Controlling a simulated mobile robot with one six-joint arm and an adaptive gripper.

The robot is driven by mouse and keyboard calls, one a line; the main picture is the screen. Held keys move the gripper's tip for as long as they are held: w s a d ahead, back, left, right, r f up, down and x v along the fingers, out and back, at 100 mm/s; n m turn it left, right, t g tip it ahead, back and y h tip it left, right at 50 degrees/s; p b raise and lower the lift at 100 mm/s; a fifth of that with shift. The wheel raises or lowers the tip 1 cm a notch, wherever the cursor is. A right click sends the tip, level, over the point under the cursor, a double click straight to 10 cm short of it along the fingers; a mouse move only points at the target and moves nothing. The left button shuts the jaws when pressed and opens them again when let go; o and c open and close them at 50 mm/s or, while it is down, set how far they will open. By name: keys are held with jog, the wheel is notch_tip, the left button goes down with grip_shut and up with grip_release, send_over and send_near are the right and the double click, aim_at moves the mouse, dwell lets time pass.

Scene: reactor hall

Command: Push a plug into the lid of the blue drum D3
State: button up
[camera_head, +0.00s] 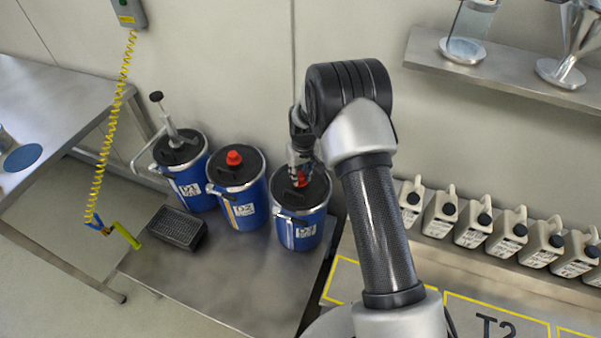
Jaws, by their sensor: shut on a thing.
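The blue drum D3 (300,233) stands at the right end of a row of three blue drums, with a black lid (312,190). My gripper (300,172) is over this lid, pointing down, and is shut on a red plug (302,178). The plug is at or just above the lid; I cannot tell whether it touches or sits in the opening, as the fingers partly hide it. Drum D2 (240,210) in the middle has a red plug (234,158) in its lid. Drum D1 (190,185) at the left has a hand pump (172,128) on its lid.
A yellow coiled cord (103,140) hangs at the left. Several pale canisters (470,222) stand at the right, below a shelf (500,75). The wall is close behind the drums.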

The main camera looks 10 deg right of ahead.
aim_at(302, 183)
jog(key=shift+f, duration=0.1)
jog(key=o, duration=1.1)
jog(key=shift+c, duration=0.2)
notch_tip(302, 183, up, 12)
jog(key=s, duration=0.1)
jog(key=shift+s+d, duration=0.15)
jog(key=shift+s, duration=0.1)
